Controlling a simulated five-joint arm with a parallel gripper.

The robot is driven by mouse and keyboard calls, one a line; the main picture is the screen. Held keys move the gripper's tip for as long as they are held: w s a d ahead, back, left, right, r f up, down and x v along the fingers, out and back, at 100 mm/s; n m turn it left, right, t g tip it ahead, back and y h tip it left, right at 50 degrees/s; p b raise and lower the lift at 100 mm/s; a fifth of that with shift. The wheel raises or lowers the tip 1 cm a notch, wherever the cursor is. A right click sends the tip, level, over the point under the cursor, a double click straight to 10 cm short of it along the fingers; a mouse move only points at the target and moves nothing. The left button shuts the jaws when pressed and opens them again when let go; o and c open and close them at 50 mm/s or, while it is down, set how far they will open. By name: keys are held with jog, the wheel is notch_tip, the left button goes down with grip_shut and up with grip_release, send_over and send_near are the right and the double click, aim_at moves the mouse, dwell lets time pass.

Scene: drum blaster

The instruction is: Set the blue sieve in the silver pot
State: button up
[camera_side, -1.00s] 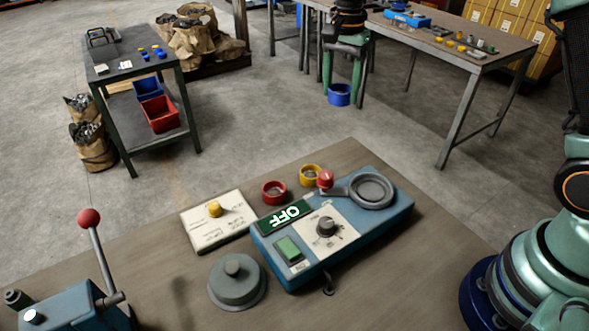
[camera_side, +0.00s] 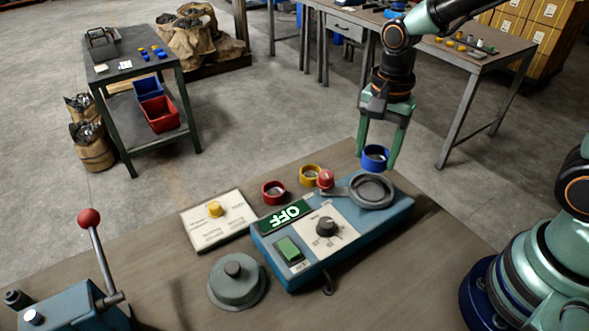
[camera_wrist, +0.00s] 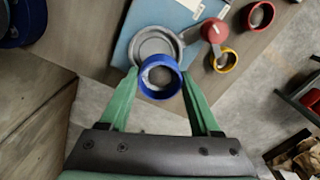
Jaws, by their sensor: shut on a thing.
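The blue sieve (camera_side: 375,158) is a short blue ring held between the two green fingers of my gripper (camera_side: 378,165). My gripper is shut on it, and both also show in the wrist view, the sieve (camera_wrist: 158,78) between the fingertips (camera_wrist: 159,84). The silver pot (camera_side: 371,190) is a round grey dish with a wide rim on the right end of the blue machine. The sieve is above and slightly behind the pot, apart from it in the side view. In the wrist view the sieve covers part of the pot (camera_wrist: 155,42).
The blue machine (camera_side: 337,241) carries a green OFF sign, a dial and a green button. A red-knobbed lever (camera_side: 325,180) stands beside the pot. A yellow ring (camera_side: 311,175) and red ring (camera_side: 274,192) sit behind the machine. A grey lid (camera_side: 238,282) lies in front.

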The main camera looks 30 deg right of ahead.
aim_at(371, 191)
jog(key=shift+s+f, duration=0.3)
jog(key=shift+s, duration=0.15)
jog(key=shift+f, duration=2.15)
jog(key=shift+f, duration=0.8)
dwell(0.5)
jog(key=o, duration=1.5)
jog(key=shift+c, duration=0.4)
jog(key=shift+o, duration=0.5)
jog(key=shift+r, duration=3.05)
